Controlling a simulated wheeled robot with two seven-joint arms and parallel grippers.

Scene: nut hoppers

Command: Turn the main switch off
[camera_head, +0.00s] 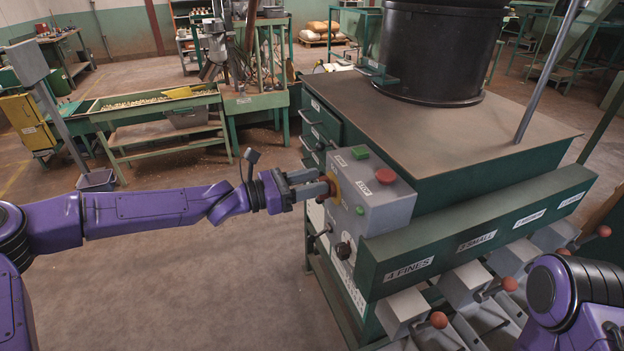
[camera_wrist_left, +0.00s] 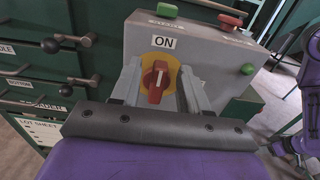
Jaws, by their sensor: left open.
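The main switch (camera_wrist_left: 155,82) is a red rotary knob on a round yellow plate (camera_wrist_left: 170,64), below a white ON label (camera_wrist_left: 163,41). Its handle stands nearly upright in the left wrist view. My left gripper (camera_head: 320,183) is open at the switch, one finger on each side of the knob. I cannot tell whether the fingers touch it. My right gripper is out of view; only my right arm shows at the lower right.
The box carries a green button (camera_head: 360,152) and a red button (camera_head: 385,176) on top. A black knob (camera_head: 343,250) sits lower on its panel. Green drawers (camera_head: 318,118) with handles are beside it. Hopper chutes with red-knobbed levers (camera_head: 438,320) line the front. Open floor lies left.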

